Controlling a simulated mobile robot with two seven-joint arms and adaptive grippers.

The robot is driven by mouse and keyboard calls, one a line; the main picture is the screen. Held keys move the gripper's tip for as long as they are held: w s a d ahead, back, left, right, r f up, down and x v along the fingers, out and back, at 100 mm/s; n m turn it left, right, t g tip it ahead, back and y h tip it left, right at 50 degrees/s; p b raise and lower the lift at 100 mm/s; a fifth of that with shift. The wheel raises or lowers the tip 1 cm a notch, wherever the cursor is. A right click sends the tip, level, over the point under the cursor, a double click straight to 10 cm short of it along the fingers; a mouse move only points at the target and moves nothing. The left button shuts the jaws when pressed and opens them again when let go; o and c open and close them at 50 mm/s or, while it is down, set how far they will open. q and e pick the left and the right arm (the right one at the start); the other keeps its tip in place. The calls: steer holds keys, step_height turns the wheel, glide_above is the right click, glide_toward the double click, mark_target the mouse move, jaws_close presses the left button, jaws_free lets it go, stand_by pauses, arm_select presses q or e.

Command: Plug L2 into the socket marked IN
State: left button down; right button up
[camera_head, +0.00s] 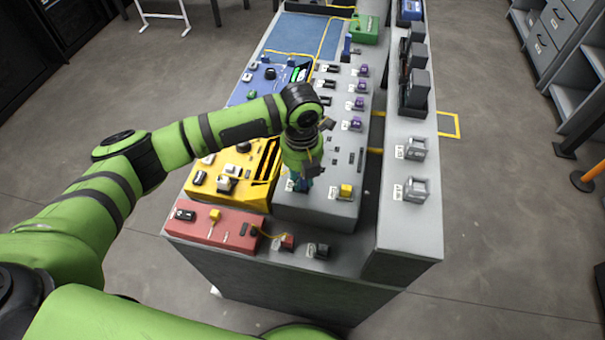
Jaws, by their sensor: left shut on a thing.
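My left gripper (302,178) points down at the near part of the grey panel (290,211). It is shut on a small blue-green piece, mostly hidden by the fingers; its label cannot be read, so I cannot tell if it is L2. The piece is at or just above the panel; contact cannot be told. A yellow plug (346,190) sits on the grey panel to the right of the gripper. The socket marked IN cannot be made out at this size. My right gripper is not in view.
A yellow unit (205,191) and a red unit (192,231) stand left and near. A yellow cable runs to a small red block (288,242). Purple plugs (359,104) line the panel farther back. A raised grey shelf (410,229) bounds the right side.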

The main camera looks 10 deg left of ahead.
arm_select(q)
steer(key=c, duration=1)
jaws_free()
steer(key=shift+r, duration=0.15)
step_height(320, 180, up, 12)
steer(key=shift+f, duration=0.1)
